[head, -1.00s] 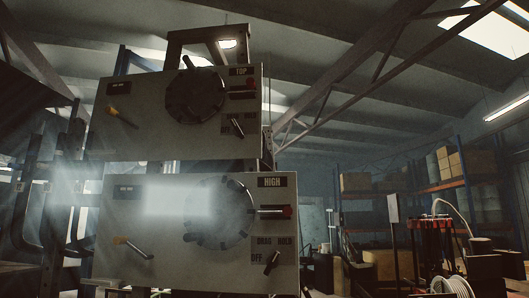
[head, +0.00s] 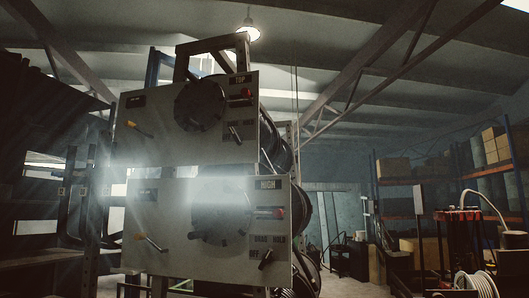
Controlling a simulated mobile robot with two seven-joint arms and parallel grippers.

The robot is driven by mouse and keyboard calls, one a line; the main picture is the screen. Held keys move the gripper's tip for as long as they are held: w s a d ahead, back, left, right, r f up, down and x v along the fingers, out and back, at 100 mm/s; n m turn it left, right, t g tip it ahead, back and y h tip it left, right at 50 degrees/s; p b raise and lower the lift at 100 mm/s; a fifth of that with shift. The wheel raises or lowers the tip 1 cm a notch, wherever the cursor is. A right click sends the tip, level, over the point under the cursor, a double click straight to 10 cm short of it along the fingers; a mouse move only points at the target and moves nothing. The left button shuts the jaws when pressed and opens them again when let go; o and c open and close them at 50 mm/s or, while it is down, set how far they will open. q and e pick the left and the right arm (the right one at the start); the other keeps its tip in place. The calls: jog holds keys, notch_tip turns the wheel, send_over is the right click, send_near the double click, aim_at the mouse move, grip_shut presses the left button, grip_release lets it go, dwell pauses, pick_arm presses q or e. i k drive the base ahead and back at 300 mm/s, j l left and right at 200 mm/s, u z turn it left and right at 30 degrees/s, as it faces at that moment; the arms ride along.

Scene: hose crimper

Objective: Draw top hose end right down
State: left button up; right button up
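The TOP reel unit's grey panel (head: 150,142) stands upper left of centre, with a dark round hub (head: 199,105), a red-knobbed lever (head: 246,93), a black selector handle (head: 235,132) and a yellow-tipped lever (head: 138,128). Its selector words are too blurred to read fully. Behind its right edge dark coiled hose (head: 278,150) shows on the reel. I cannot make out the hose's free end. Below it is the HIGH unit's panel (head: 150,195), with its own hub (head: 222,222) and selector (head: 266,258). Neither of my grippers is in view.
A red-topped machine (head: 460,216) with a pale curved hose stands at the right, with a white hose coil (head: 478,285) in front. Shelves with boxes (head: 394,168) stand behind. A dark rack (head: 70,195) is at the left. Floor between is mostly out of view.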

aim_at(263, 154)
jog(key=i+l+u, duration=0.1)
jog(key=u, duration=0.3)
jog(key=l+u, duration=0.2)
jog(key=u, duration=0.2)
jog(key=i+l+u, duration=0.1)
jog(key=l+u, duration=0.15)
jog(key=u, duration=0.15)
jog(key=l+u, duration=0.4)
jog(key=l, duration=0.45)
jog(key=l+u, duration=0.15)
jog(key=l, duration=0.7)
jog(key=k+l+u, duration=0.1)
jog(key=l, duration=0.75)
jog(key=k+l, duration=0.05)
